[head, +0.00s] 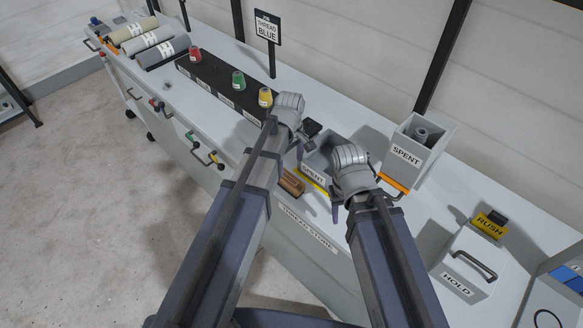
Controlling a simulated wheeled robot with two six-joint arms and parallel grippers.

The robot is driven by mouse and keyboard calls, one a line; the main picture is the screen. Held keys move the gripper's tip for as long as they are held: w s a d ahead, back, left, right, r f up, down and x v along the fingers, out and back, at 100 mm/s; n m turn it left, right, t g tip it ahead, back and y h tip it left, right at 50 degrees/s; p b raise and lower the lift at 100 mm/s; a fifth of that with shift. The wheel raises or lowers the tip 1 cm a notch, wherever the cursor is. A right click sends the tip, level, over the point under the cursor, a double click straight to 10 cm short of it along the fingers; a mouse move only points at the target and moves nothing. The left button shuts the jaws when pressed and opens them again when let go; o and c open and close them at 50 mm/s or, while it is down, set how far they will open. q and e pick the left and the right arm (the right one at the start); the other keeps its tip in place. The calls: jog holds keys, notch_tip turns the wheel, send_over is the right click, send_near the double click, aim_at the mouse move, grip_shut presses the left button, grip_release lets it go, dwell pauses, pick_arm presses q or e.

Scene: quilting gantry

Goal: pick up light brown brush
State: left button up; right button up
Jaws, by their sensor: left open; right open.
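A light brown block (291,184), likely the brush, lies near the front edge of the bench, left of the yellow-edged SPENT tray. My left arm partly covers it, and its bristles cannot be made out. My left gripper (304,143) is open, above the bench behind the brown block and apart from it. My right gripper (358,206) is open, to the right of the block, in front of the SPENT tray. Neither gripper holds anything that I can see.
A grey SPENT tray (313,179) sits between my grippers, partly hidden. A SPENT bin (407,156) and a HOLD box (461,284) stand to the right. A black rack (217,83) with red, green and yellow-orange thread spools stands left. Fabric rolls (152,41) lie far left.

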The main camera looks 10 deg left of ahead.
aim_at(289, 179)
pick_arm(q)
jog(key=shift+s+f, duration=0.1)
jog(key=shift+f, duration=0.05)
notch_tip(289, 179, down, 2)
jog(key=b, duration=0.2)
jog(key=shift+f+b, duration=0.15)
jog(key=shift+b, duration=0.2)
pick_arm(e)
notch_tip(289, 179, down, 3)
jog(key=shift+r, duration=0.15)
pick_arm(q)
jog(key=f+b, duration=0.5)
jog(key=shift+s+f, duration=0.15)
jog(key=shift+s, duration=0.25)
pick_arm(e)
notch_tip(289, 179, down, 5)
jog(key=shift+f, duration=0.15)
pick_arm(q)
jog(key=shift+c, duration=0.4)
grip_shut()
jog(key=shift+r, duration=0.25)
pick_arm(e)
jog(key=shift+r, duration=0.3)
